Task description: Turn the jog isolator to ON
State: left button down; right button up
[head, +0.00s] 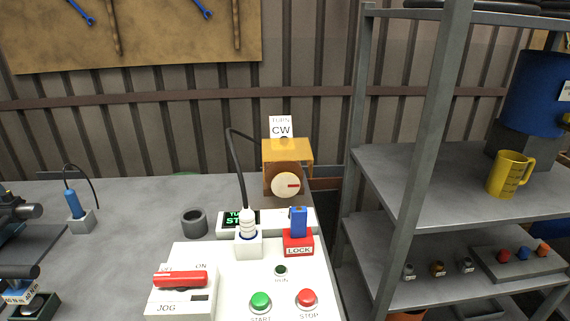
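The jog isolator (180,306) is a white box marked JOG at the front of the white control panel (205,256). Its red handle (180,280) lies across the top, roughly left to right. An ON mark shows behind its right end; another mark, partly hidden by the handle, shows behind its left end. I cannot tell for certain which position the handle is in. Neither of my grippers is clearly in view.
Green START (260,300) and red STOP (307,298) buttons sit right of the isolator. Behind them stand a white plug with a black cable (248,228) and a red LOCK block (298,243). A grey shelf (430,170) rises at right. Dark equipment (20,212) stands at left.

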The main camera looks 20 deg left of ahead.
aim_at(183, 280)
jog(key=u, duration=1.45)
